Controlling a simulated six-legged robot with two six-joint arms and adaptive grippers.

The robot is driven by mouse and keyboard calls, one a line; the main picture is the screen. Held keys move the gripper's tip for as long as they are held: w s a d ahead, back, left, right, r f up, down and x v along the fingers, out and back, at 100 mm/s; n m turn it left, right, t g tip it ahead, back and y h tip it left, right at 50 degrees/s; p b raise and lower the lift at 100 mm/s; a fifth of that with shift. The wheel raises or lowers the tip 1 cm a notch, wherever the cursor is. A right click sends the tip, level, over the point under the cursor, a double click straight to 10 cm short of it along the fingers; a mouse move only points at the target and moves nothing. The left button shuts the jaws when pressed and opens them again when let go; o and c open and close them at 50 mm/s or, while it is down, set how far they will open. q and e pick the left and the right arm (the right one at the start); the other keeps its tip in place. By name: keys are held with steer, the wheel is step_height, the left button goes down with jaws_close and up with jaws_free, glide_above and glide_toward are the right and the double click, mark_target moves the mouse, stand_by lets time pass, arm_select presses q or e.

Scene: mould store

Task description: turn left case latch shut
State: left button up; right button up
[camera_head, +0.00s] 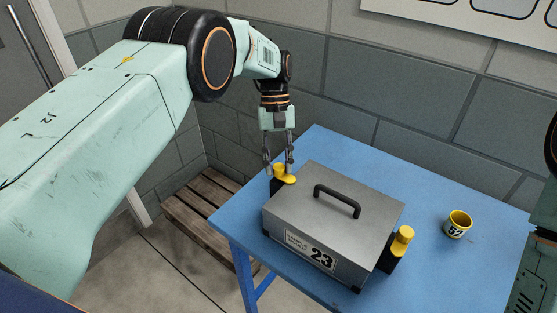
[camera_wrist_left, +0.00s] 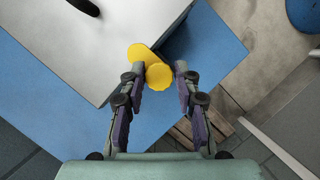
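A grey case (camera_head: 325,215) with a black handle (camera_head: 337,200) and the label 23 stands on the blue table (camera_head: 330,143). The yellow left latch (camera_head: 285,179) is at the case's left side; it also shows in the left wrist view (camera_wrist_left: 148,64). A second yellow latch (camera_head: 402,240) is at the right side. My left gripper (camera_head: 279,168) points down at the left latch. In the left wrist view its fingers (camera_wrist_left: 154,75) are apart, one on each side of the latch's round knob. I cannot tell whether they touch it. My right gripper is not in view.
A yellow cup marked 52 (camera_head: 458,224) stands on the table right of the case. A wooden pallet (camera_head: 195,208) lies on the floor left of the table. A grey block wall (camera_head: 420,100) rises behind. The table's front right is clear.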

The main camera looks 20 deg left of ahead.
arm_select(q)
steer(key=o, duration=0.3)
steer(key=shift+w, duration=0.1)
steer(key=shift+r, duration=0.2)
steer(key=shift+v, duration=3.65)
